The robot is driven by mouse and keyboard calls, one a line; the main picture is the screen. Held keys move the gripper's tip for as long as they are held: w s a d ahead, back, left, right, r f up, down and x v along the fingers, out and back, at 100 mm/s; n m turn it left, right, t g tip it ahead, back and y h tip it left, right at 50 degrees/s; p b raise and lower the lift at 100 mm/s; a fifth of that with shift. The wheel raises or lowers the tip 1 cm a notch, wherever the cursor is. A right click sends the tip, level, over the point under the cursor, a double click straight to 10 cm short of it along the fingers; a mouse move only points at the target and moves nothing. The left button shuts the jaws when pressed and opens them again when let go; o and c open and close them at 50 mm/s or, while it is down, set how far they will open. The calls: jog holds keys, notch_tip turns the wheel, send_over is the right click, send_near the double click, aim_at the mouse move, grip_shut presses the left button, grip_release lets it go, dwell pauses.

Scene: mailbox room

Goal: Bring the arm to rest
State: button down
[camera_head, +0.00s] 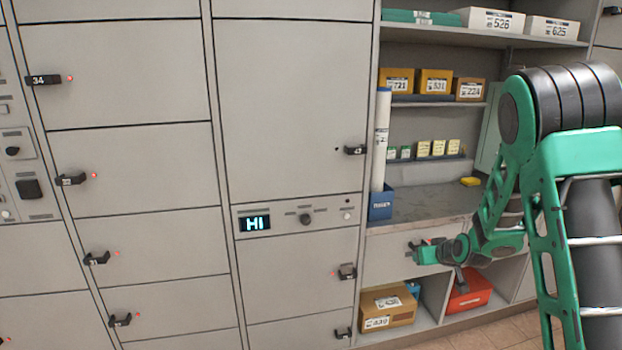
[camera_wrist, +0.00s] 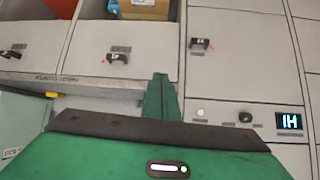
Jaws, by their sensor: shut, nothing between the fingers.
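My green arm (camera_head: 574,160) reaches in from the right in the head view, bent at the elbow and pointing down and to the left. My gripper (camera_head: 414,253) is in front of the shelf unit, below the counter level, and holds nothing. In the wrist view my gripper (camera_wrist: 160,97) shows as narrow green fingers closed together. No object is between them. The gripper appears apart from the locker doors and shelf, though the exact gap is hard to tell.
Grey locker doors (camera_head: 290,95) with black handles fill the left. A panel display (camera_head: 255,224) reads "HI". The shelf unit holds yellow boxes (camera_head: 434,82) and a white tube in a blue holder (camera_head: 381,204). Below are a cardboard box (camera_head: 388,306) and a red bin (camera_head: 470,292).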

jog(key=s+d+r+m+g+h, duration=0.1)
jog(key=s+d+r+g, duration=0.15)
jog(key=s, duration=0.35)
jog(key=s+d+r+m+g, duration=0.1)
jog(key=s+d+r, duration=0.2)
jog(key=s, duration=0.3)
jog(key=s+d+r+m+g, duration=0.1)
jog(key=s+r+m+g, duration=0.1)
jog(key=s, duration=1.6)
jog(key=s+d+r+m+g, duration=0.1)
jog(key=s+r+m+g, duration=0.2)
jog(key=s, duration=1.5)
jog(key=shift+s+r+m+g, duration=0.3)
jog(key=shift+s+r+g, duration=0.1)
jog(key=shift+r+g, duration=0.35)
